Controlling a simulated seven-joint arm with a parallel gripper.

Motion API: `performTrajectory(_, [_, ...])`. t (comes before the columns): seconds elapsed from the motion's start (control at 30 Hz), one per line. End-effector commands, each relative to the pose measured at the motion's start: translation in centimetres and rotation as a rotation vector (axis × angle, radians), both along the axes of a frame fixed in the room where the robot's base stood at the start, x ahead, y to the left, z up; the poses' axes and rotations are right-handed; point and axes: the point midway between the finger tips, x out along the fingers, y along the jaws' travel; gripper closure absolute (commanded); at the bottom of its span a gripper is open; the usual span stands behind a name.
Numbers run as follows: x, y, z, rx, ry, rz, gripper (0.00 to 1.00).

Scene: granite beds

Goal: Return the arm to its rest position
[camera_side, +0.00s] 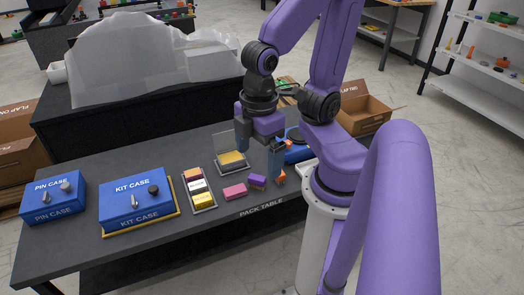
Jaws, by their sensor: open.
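My gripper (259,154) hangs fingers-down over the right part of the dark pack table (160,250). Its two fingers are spread apart, with nothing visible between them. A purple block (258,182) and a pink block (235,192) lie on the table below and in front of it. An orange piece (281,178) shows right by the right finger; whether they touch I cannot tell. A small box with a clear raised lid and a yellow block (232,158) stands left of the gripper. My purple arm arches above and to the right, hiding part of the table.
A tray (211,206) of coloured blocks, a kit case (135,205) and a pin case (55,198) stand to the left. A blue case (297,150) is partly hidden behind the gripper. A cardboard box (365,112) stands behind the arm. A translucent sheet (150,60) covers the rear bench.

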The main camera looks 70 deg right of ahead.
Motion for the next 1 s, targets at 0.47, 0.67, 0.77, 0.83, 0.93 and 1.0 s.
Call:
performTrajectory(0.47, [-0.82,-0.14,0.29,0.000,0.000,0.049,0.00])
performTrajectory(0.67, [-0.80,-0.13,0.29,0.001,-0.001,0.048,0.00])
performTrajectory(0.77, [-0.79,-0.12,0.29,0.001,-0.001,0.048,0.00])
performTrajectory(0.83, [-0.79,-0.12,0.29,0.001,-0.001,0.048,0.00])
performTrajectory(0.93, [-0.78,-0.12,0.29,0.001,-0.001,0.048,0.00])
performTrajectory(1.0, [-0.78,-0.12,0.29,0.001,-0.001,0.048,0.00])
